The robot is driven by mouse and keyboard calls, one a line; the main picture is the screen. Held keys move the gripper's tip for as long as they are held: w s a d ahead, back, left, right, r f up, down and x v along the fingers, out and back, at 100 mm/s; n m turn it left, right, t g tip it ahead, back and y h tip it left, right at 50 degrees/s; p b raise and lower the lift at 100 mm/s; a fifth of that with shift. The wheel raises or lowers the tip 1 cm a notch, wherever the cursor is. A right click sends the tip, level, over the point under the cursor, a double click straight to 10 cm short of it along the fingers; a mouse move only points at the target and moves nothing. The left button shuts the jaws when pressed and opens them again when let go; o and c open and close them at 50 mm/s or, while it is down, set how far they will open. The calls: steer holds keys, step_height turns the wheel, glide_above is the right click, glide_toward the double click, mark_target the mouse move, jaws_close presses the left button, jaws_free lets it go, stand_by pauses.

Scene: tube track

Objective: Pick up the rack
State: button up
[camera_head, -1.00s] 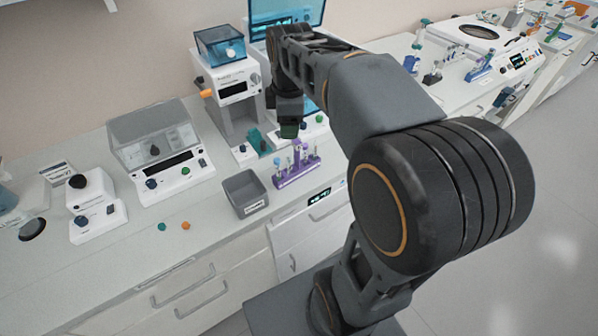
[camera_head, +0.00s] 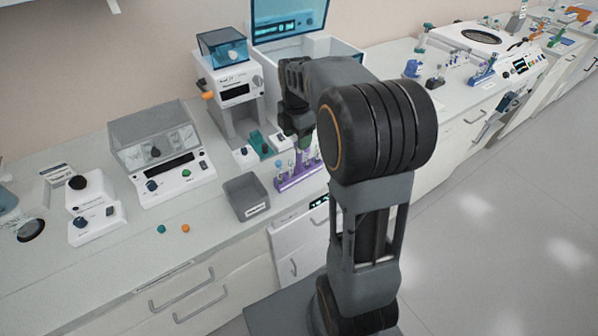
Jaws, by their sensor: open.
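A purple rack (camera_head: 287,184) holding several small tubes stands on the bench left of centre, near the front edge. Its right part is partly covered by my arm. My gripper (camera_head: 304,148) points down just above and behind the rack, partly in front of its tubes in this view. The gripper is open. I cannot tell whether the fingers touch any tube.
A grey open bin (camera_head: 247,196) stands just left of the rack. A teal holder (camera_head: 260,144) and a tall white device (camera_head: 233,95) are behind it. A white machine with an open blue lid (camera_head: 290,18) is at the back. Small caps (camera_head: 186,229) lie on free bench at left.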

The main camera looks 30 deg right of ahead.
mark_target(299, 162)
steer(key=shift+s+d+f+p, duration=0.15)
steer(key=shift+f+p, duration=0.1)
steer(key=shift+f, duration=1.15)
steer(key=shift+s+d+f+p, duration=0.1)
steer(key=shift+f+p, duration=0.15)
steer(key=shift+f, duration=1.1)
steer(key=c, duration=1.1)
steer(key=shift+r, duration=0.1)
